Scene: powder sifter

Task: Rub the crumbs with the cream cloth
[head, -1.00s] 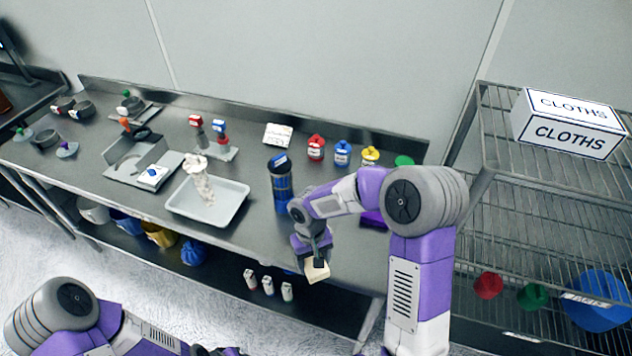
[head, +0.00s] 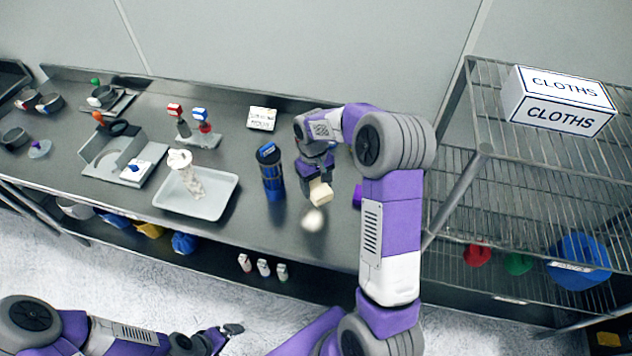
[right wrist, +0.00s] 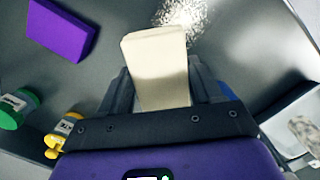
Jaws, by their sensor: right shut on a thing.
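The cream cloth (head: 320,193) is a small pale block held in my right gripper (head: 316,172), over the steel counter. In the right wrist view the cloth (right wrist: 158,60) stands out between the two dark fingers. The crumbs (head: 314,219) are a small white patch on the counter, just in front of the cloth in the head view. They also show as a speckled patch beyond the cloth's tip in the right wrist view (right wrist: 185,15). I cannot tell whether the cloth touches the counter. My left gripper (head: 224,334) is low at the bottom, away from the counter; its jaws are unclear.
A dark blue canister (head: 272,180) stands left of the cloth, and a purple block (head: 357,197) lies to its right. A wire rack (head: 455,190) with a CLOTHS box (head: 560,115) stands right.

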